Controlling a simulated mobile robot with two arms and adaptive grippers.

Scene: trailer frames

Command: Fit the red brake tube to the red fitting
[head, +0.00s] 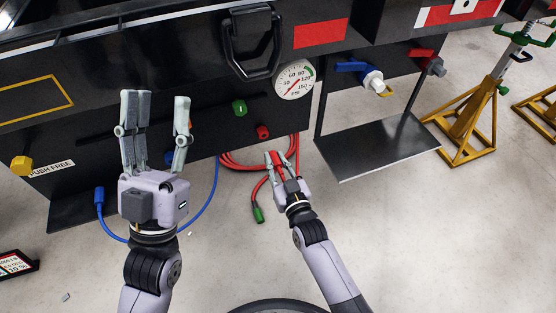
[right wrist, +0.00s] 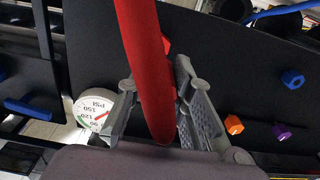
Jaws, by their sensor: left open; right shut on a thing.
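The red brake tube (head: 229,162) hangs in loops below the dark panel. My right gripper (head: 275,158) is shut on its red end, which also shows as a thick red length between the fingers in the right wrist view (right wrist: 145,65). The red fitting (head: 262,131) sits on the panel, just above and left of the right fingertips in the head view. In the right wrist view a bit of red (right wrist: 166,45) shows behind the tube, mostly hidden. The tube end looks apart from the fitting. My left gripper (head: 158,112) is open and empty, in front of the panel's left part.
A green fitting (head: 239,107) and a pressure gauge (head: 294,80) are near the red fitting. A green connector (head: 258,214) hangs below. A blue hose connector (head: 99,197) hangs at left. A dark shelf (head: 375,148) juts out at right, beside yellow stands (head: 462,125).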

